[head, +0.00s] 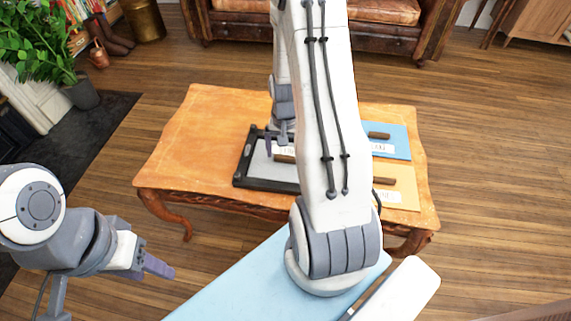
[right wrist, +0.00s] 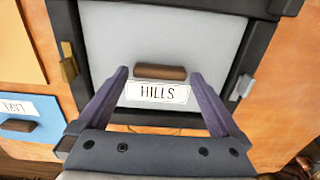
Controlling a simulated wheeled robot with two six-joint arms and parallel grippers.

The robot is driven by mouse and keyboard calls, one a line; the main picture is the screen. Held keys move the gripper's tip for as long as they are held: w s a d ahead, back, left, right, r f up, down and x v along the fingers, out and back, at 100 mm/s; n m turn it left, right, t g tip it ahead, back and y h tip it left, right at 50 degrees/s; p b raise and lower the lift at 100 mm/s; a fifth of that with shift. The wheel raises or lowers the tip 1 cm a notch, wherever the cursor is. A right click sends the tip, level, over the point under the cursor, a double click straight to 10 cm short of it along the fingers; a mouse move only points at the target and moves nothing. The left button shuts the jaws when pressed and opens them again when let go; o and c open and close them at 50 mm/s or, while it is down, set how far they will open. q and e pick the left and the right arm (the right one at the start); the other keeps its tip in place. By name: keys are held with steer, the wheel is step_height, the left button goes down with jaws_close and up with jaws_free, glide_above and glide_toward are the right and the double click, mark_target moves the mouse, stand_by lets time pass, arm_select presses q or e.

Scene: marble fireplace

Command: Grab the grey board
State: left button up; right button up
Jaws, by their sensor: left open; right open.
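The grey board (head: 262,168) lies on the table inside a black frame (head: 268,186), partly hidden behind my right arm in the head view. In the right wrist view the grey board (right wrist: 160,35) has a brown wooden handle (right wrist: 160,72) and a white label reading HILLS (right wrist: 157,93). My right gripper (head: 277,149) is open above the board. In the right wrist view its two purple fingers (right wrist: 160,73) stand on either side of the handle; I cannot tell the height gap. My left gripper (head: 158,267) is empty, away from the table at the lower left.
A blue board (head: 394,146) and a yellow-orange board (head: 402,190), each with a handle and label, lie on the wooden table (head: 190,140) right of the frame. The table's left part is clear. A brown leather sofa (head: 390,38) stands behind, a potted plant (head: 82,92) at the left.

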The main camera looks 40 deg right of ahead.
steer(key=shift+f, duration=0.8)
steer(key=shift+c, duration=0.3)
steer(key=shift+r, duration=0.1)
steer(key=c, duration=1.2)
